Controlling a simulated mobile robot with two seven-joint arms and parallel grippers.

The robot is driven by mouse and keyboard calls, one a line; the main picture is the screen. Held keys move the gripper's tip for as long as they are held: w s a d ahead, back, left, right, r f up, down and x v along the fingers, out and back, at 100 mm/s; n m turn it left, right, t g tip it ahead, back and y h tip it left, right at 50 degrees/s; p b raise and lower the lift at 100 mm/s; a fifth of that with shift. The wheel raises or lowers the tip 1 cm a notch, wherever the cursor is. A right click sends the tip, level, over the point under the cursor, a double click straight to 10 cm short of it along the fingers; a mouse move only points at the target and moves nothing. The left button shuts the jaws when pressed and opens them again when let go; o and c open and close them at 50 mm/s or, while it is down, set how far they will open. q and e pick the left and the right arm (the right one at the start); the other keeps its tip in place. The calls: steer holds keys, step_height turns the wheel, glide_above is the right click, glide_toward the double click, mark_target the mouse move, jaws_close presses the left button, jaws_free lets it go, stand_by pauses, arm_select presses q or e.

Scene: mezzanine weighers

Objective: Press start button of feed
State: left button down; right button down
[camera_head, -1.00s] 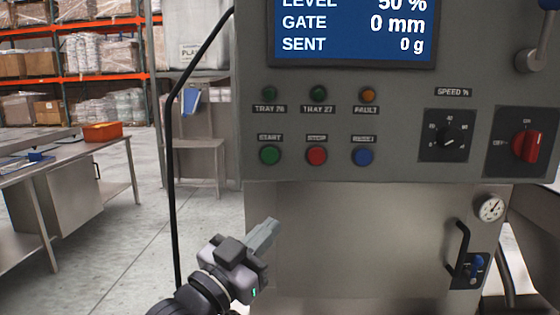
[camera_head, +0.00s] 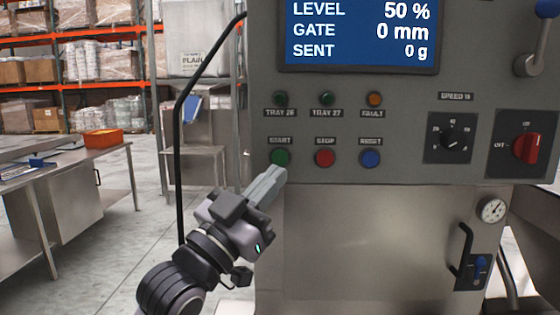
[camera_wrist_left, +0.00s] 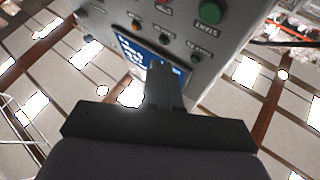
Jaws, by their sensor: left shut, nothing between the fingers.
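The green START button (camera_head: 280,157) is on the grey control panel (camera_head: 420,100), at the left of a row with the red STOP button (camera_head: 325,158) and the blue RESET button (camera_head: 370,158). My left gripper (camera_head: 276,176) is shut and empty, its fingertips just below the START button in the head view. I cannot tell from that view whether it touches. In the left wrist view the START button (camera_wrist_left: 213,11) shows at the top, apart from the shut fingers (camera_wrist_left: 160,75). My right gripper is not in view.
The screen (camera_head: 360,35) reads level 50 %, gate 0 mm, sent 0 g. Lamps, a speed knob (camera_head: 450,139) and a red rotary switch (camera_head: 527,148) share the panel. A black cable (camera_head: 178,130) hangs at its left. A steel table (camera_head: 70,165) stands further left.

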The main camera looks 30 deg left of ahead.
mark_target(280, 158)
arm_select(q)
steer(key=w+a, duration=0.4)
steer(key=w, duration=0.2)
steer(key=shift+w+b, duration=0.35)
steer(key=shift+b, duration=0.1)
steer(key=shift+w+a, duration=0.15)
steer(key=shift+a, duration=0.05)
stand_by(1.6)
steer(key=shift+w+a, duration=0.1)
steer(key=shift+w, duration=0.15)
steer(key=shift+w+a, duration=0.25)
steer(key=shift+w, duration=0.1)
stand_by(0.7)
steer(key=shift+s, duration=0.1)
steer(key=shift+s+d+p, duration=0.4)
steer(key=shift+s+d, duration=0.05)
steer(key=shift+s, duration=0.2)
